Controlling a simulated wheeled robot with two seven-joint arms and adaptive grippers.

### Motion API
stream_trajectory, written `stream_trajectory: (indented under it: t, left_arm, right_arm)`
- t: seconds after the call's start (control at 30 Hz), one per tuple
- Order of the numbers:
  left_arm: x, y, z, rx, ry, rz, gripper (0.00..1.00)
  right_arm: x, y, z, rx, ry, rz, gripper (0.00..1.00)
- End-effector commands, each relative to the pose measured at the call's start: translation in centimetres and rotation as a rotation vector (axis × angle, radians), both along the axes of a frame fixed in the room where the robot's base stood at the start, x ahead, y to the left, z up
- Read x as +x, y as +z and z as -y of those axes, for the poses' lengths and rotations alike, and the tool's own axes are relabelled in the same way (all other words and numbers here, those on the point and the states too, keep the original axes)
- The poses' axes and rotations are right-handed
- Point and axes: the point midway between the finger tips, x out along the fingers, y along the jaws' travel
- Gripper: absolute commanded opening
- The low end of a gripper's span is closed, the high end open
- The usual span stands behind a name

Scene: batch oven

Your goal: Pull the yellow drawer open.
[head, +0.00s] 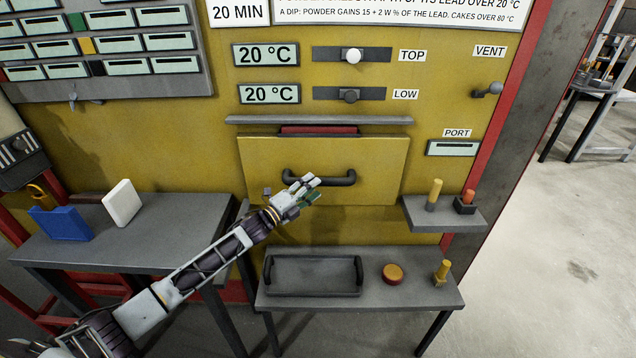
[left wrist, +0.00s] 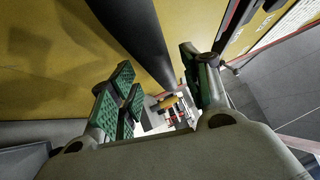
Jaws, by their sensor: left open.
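The yellow drawer (head: 385,160) is a wide yellow front panel in the middle of the oven face, under a grey ledge. A red strip shows above its top edge; I cannot tell whether it stands slightly open. Its dark bar handle (head: 345,181) runs across the front. My left gripper (head: 306,189) is open at the left part of the handle and hides some of it. In the left wrist view the dark handle (left wrist: 142,35) runs down towards the space between the open green-padded fingers (left wrist: 160,88). Contact is not clear. My right gripper is not in view.
Below the drawer, a grey table (head: 425,290) carries a black-handled tray (head: 290,292), an orange disc (head: 392,273) and a yellow peg (head: 441,270). A small shelf (head: 415,213) holds two pegs at right. A left table (head: 190,215) bears blue and white blocks.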

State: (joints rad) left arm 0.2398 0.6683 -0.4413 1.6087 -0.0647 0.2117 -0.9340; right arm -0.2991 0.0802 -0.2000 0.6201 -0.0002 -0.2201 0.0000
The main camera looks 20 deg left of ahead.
Motion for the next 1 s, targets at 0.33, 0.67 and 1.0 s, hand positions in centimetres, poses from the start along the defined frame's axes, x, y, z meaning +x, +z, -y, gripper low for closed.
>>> stream_trajectory:
  t: [0.33,0.67,1.0]
  left_arm:
    - [2.2,0.4,1.2,0.000,0.000,0.000,0.48]
    - [3.1,0.5,1.8,0.000,-0.001,0.000,0.48]
    - [3.1,0.5,1.8,0.000,-0.001,0.000,0.40]
  right_arm:
    - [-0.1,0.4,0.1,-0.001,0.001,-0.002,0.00]
    - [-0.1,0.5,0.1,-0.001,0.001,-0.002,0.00]
    - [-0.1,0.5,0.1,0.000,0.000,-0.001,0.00]
